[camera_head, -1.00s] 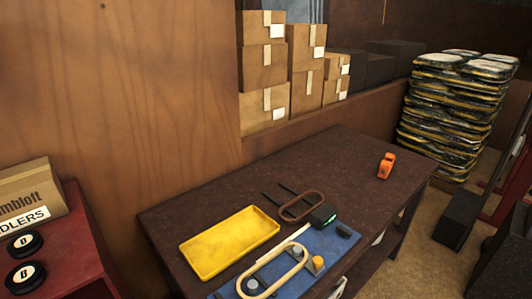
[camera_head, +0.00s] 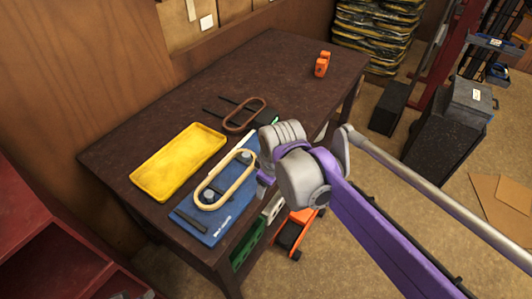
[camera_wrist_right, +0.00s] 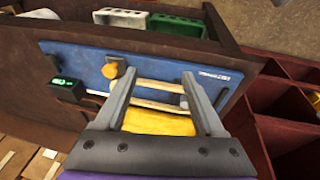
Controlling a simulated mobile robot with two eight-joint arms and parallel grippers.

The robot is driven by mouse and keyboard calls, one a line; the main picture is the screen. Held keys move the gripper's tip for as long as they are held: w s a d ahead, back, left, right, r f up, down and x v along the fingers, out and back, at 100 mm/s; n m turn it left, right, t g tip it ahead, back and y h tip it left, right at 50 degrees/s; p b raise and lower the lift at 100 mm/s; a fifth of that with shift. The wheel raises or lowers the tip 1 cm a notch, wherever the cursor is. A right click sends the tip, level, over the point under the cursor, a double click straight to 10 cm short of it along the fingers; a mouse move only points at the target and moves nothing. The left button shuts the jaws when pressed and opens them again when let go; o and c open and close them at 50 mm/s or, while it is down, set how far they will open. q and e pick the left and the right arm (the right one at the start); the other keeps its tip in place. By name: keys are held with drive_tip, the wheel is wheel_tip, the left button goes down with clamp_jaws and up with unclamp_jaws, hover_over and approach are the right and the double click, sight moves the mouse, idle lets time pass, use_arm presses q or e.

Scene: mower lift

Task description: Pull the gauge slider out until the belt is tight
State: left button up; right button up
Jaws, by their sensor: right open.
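A blue board (camera_head: 229,222) lies on the dark table with a cream belt loop (camera_head: 207,208) on it. In the right wrist view the board (camera_wrist_right: 75,52) carries an orange-yellow knob (camera_wrist_right: 112,71) and a black block with a green display (camera_wrist_right: 68,89) at its edge. I cannot tell for certain which part is the gauge slider. My right gripper (camera_wrist_right: 159,76) is open and empty over the belt, beside the knob. In the head view my purple right arm hides the knob and the gripper's fingers. My left gripper is not in view.
A yellow tray (camera_head: 178,160) sits left of the board. A brown loop (camera_head: 245,114) with two dark prongs lies behind it. An orange tool (camera_head: 322,64) stands at the far table end. A red shelf (camera_head: 45,240) is at the lower left. The table's back middle is clear.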

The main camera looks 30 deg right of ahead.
drive_tip(key=w+d+r+n+g, duration=0.15)
drive_tip(key=w+d+n, duration=0.25)
drive_tip(key=w, duration=0.4)
drive_tip(key=w+d+n+g, duration=0.2)
drive_tip(key=w+d+n, duration=0.1)
drive_tip(key=w+n, duration=0.3)
drive_tip(key=shift+m, duration=0.5)
drive_tip(key=f, duration=0.7)
drive_tip(key=w+f, duration=0.1)
drive_tip(key=f, duration=0.2)
drive_tip(key=shift+f, duration=0.4)
clamp_jaws()
